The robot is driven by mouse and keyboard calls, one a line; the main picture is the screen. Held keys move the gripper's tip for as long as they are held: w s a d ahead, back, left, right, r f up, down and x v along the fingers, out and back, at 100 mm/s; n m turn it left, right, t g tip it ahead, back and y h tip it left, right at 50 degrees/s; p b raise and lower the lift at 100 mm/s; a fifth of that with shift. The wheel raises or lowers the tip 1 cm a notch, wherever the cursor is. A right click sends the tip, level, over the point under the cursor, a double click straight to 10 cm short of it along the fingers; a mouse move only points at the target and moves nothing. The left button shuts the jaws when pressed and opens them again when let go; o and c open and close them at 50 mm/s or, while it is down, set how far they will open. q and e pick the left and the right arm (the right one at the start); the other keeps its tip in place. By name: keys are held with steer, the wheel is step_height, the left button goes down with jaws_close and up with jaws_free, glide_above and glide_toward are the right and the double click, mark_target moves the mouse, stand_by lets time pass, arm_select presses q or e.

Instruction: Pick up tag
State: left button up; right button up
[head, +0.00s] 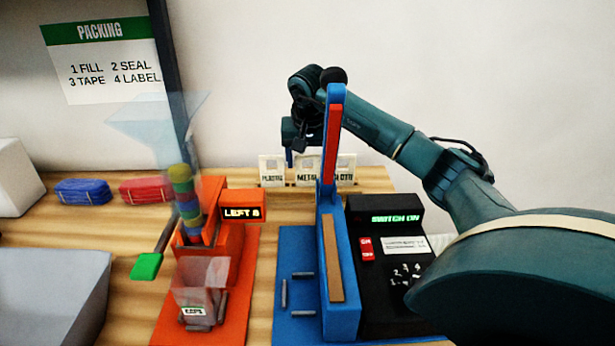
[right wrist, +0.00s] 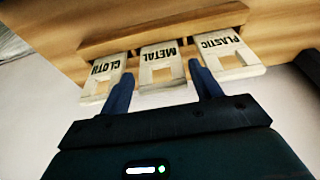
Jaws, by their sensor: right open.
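Three pale tags with square cut-outs stand in a row at the back of the table: the plastic tag (head: 271,171), the metal tag (head: 306,172) and the cloth tag (head: 346,170). In the right wrist view they appear upside down in a wooden holder (right wrist: 165,27): cloth (right wrist: 101,76), metal (right wrist: 162,64) and plastic (right wrist: 228,52). My right gripper (head: 297,160) is open and empty. In the right wrist view, its fingers (right wrist: 161,72) lie either side of the metal tag; contact cannot be told. The blue post partly hides the tags in the head view. My left gripper is not in view.
A blue press with a tall upright lever (head: 334,140) stands before the tags. Beside it is a black box (head: 384,217) reading "SWITCH ON". An orange station (head: 228,250) with a clear bag (head: 200,290) is left. Blue (head: 82,191) and red (head: 146,189) bundles lie behind.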

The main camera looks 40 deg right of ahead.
mark_target(308, 170)
steer(key=x, duration=0.4)
steer(key=shift+w+d+f, duration=0.15)
steer(key=shift+w+f, duration=0.05)
steer(key=shift+f, duration=0.1)
steer(key=c, duration=0.7)
steer(key=shift+r, duration=5.05)
